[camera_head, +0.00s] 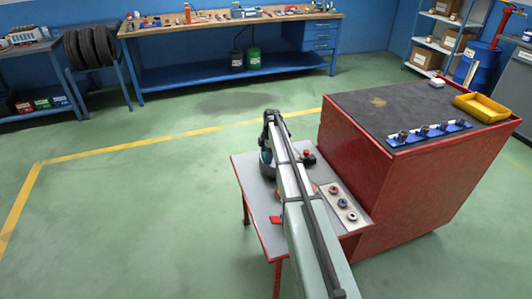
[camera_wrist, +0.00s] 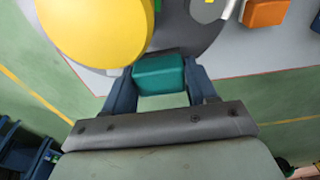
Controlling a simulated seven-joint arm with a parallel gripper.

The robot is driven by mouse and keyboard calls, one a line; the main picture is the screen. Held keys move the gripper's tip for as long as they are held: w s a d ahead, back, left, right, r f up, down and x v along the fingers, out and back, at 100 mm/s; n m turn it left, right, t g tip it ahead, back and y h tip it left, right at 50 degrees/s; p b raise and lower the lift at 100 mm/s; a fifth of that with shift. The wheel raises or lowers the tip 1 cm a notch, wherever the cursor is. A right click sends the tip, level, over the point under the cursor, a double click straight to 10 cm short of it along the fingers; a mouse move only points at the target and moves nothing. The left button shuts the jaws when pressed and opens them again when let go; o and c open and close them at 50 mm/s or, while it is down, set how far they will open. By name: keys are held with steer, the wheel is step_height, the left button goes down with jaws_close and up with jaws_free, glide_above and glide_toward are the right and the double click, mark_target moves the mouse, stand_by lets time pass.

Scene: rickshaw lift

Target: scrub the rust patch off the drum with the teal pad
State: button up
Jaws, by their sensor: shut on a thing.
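My gripper (camera_wrist: 160,82) is shut on the teal pad (camera_wrist: 160,74), which sits between its two blue fingers in the wrist view. A dark grey round body, which looks like the drum (camera_wrist: 185,38), lies just beyond the pad, partly covered by a yellow disc (camera_wrist: 95,28). I cannot tell whether the pad touches the drum. In the head view the dark drum (camera_head: 266,168) stands on the small grey table, largely hidden by my arm, with my gripper (camera_head: 266,155) over it. I cannot make out the rust patch in either view.
The small table (camera_head: 250,200) also holds a tray of rings (camera_head: 338,205), a red-knobbed item (camera_head: 308,157) and a red piece (camera_head: 276,220). An orange block (camera_wrist: 265,12) shows in the wrist view. A tall red cabinet (camera_head: 355,150) adjoins on the right. Left floor is clear.

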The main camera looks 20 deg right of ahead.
steer(key=shift+w+d, duration=0.25)
steer(key=shift+w, duration=0.9)
steer(key=shift+w+d, duration=0.3)
steer(key=shift+w, duration=0.8)
steer(key=shift+w+d, duration=0.25)
steer(key=shift+w, duration=0.9)
step_height(320, 180, up, 8)
steer(key=shift+s, duration=0.1)
